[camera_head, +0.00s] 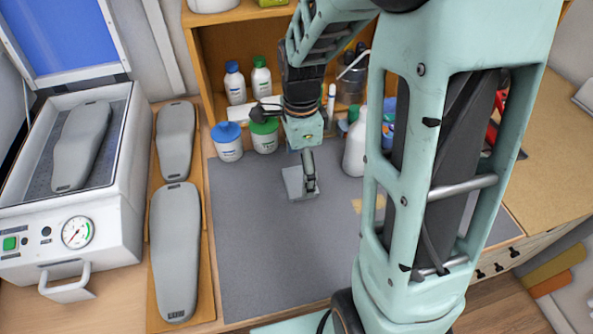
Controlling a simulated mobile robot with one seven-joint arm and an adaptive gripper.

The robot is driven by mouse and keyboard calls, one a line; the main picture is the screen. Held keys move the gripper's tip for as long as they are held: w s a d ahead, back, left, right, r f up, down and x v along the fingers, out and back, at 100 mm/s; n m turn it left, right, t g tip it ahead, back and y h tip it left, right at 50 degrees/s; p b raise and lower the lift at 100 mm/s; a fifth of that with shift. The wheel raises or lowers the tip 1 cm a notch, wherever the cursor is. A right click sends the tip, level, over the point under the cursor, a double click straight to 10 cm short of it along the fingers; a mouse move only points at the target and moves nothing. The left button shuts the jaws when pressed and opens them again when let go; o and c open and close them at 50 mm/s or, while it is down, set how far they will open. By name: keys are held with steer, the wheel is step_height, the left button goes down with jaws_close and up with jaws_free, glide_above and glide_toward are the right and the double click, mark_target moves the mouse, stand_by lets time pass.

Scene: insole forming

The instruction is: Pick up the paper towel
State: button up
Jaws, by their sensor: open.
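My gripper (309,186) points down over the grey mat (255,245), below the shelf, with its jaws open. A small flat light-grey square (293,184) lies on the mat right at its fingertips and is partly covered by them. This square may be the folded paper towel, but I cannot tell for sure. I cannot tell whether the fingers touch it. My own arm hides much of the right side of the mat.
Blue-lidded (229,142) and green-lidded (264,136) jars stand just behind and left of my gripper. A white bottle (355,145) stands to its right. Insole forms (174,250) lie left of the mat, beside a heating press (75,235). The mat's front is clear.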

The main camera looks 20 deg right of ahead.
mark_target(300, 182)
steer(key=shift+f, duration=1.4)
steer(key=c, duration=0.9)
steer(key=shift+r, duration=0.1)
